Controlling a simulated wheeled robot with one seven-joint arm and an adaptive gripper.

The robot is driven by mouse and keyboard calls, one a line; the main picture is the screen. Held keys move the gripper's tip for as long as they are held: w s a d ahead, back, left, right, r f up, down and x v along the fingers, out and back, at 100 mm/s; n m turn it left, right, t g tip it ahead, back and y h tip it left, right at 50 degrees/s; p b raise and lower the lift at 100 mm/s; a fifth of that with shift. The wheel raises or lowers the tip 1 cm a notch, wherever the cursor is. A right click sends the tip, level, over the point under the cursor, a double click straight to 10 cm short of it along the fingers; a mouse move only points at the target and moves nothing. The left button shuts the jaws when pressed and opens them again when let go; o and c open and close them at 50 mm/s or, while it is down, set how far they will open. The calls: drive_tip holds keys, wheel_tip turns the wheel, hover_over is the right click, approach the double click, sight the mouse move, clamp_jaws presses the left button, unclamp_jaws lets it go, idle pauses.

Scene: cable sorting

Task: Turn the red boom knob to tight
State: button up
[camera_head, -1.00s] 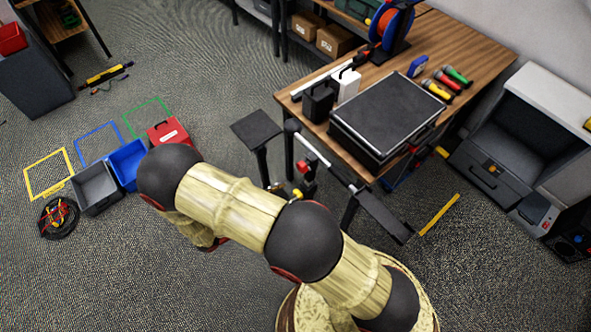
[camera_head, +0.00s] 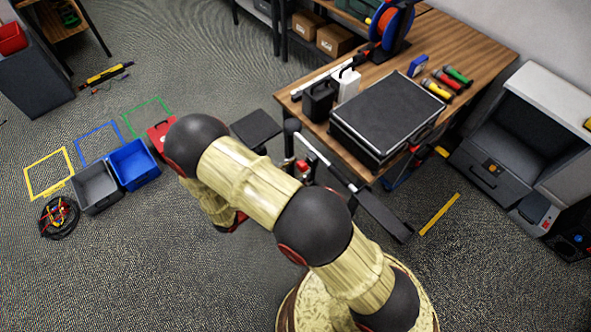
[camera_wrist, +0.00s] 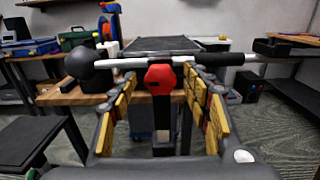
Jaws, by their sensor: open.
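The red boom knob (camera_wrist: 159,79) faces me in the middle of the wrist view, on a dark upright post under the horizontal boom (camera_wrist: 134,62). The boom is a pale bar with a black right part and a black ball at its left. My gripper (camera_wrist: 160,84) is open, one yellow-padded finger on each side of the knob in this view. I see gaps on both sides and cannot tell whether the tips reach past the knob.
The wooden workbench (camera_head: 470,62) holds a black case (camera_head: 388,112), black and white bottles, a cable reel and coloured tools. A dark stool-like platform (camera_head: 256,128) stands left of the boom. Grey and blue bins (camera_head: 133,165) are on the floor at left.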

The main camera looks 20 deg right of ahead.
drive_tip(key=c, duration=1.1)
